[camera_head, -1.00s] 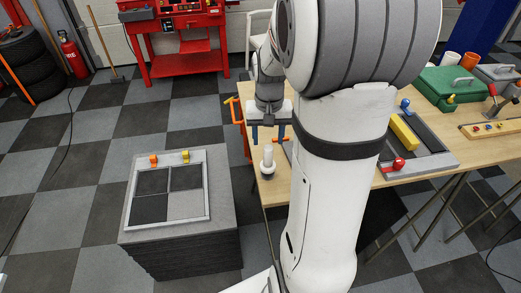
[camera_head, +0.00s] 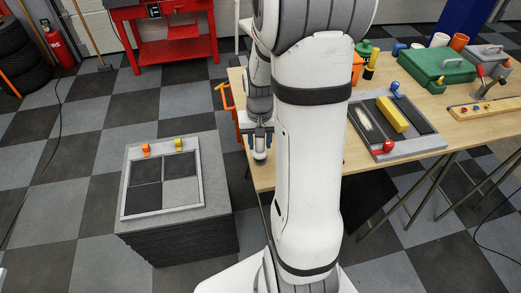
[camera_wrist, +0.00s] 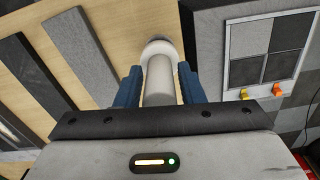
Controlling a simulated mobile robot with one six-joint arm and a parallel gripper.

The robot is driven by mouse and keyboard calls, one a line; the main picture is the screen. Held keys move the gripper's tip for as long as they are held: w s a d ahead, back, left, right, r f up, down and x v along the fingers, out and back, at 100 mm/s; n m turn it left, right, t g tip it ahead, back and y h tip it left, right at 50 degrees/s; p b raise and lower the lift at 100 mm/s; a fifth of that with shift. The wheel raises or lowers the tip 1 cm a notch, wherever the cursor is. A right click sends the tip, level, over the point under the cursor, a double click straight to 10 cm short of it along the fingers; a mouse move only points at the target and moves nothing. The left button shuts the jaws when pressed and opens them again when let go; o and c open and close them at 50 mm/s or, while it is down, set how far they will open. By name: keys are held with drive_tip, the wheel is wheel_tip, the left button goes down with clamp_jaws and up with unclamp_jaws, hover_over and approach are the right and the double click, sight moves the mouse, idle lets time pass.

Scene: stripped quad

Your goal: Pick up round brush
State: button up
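The round brush (camera_wrist: 158,80) has a white upright handle on a wider pale round base. In the wrist view its handle lies between the two blue fingers of my gripper (camera_wrist: 160,88), with its base beyond the fingertips. Any gap between fingers and handle is too small to judge. In the head view my gripper (camera_head: 260,142) points down at the table's left edge, and the low white part of the brush (camera_head: 260,156) shows just below it. The rest of the brush is hidden by the gripper. I cannot tell whether the brush touches the table.
The wooden table (camera_head: 440,128) bears a grey tray (camera_head: 413,150) with a yellow block (camera_head: 391,114), a red knob (camera_head: 388,146) and a green case (camera_head: 435,70). A grey stand (camera_head: 180,240) with a framed checkered panel is to the left. Bare floor lies between.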

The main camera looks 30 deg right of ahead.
drive_tip(key=c, duration=0.7)
